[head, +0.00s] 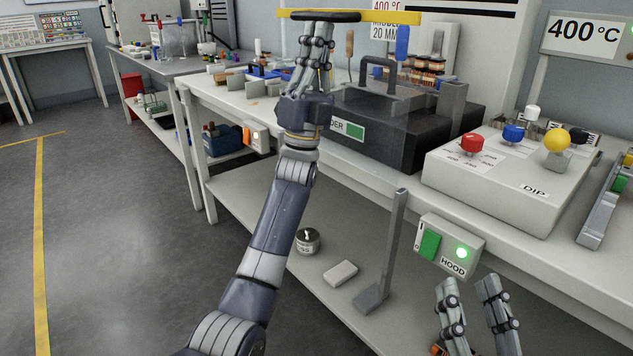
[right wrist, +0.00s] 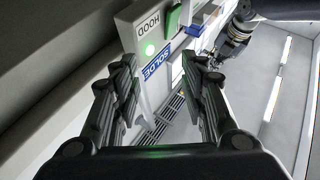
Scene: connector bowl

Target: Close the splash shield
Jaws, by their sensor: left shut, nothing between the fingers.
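The splash shield shows as a yellow top bar (head: 400,17) with a dark handle (head: 345,16) along it, raised high above the dark solder pot (head: 372,125). Its clear pane is hard to make out. My left gripper (head: 319,28) is shut, with its fingertips just under or against the handle; I cannot tell whether they touch. Nothing is between its fingers. My right gripper (head: 472,286) is open and empty at the lower right, in front of the bench. Its spread fingers also show in the right wrist view (right wrist: 163,75).
The hood switch box (head: 449,246) with a lit green lamp is on the bench front, near my right gripper. A dip control box (head: 505,185) with coloured knobs stands right of the pot. A grey metal post (head: 392,245) rises before the bench. The floor at left is clear.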

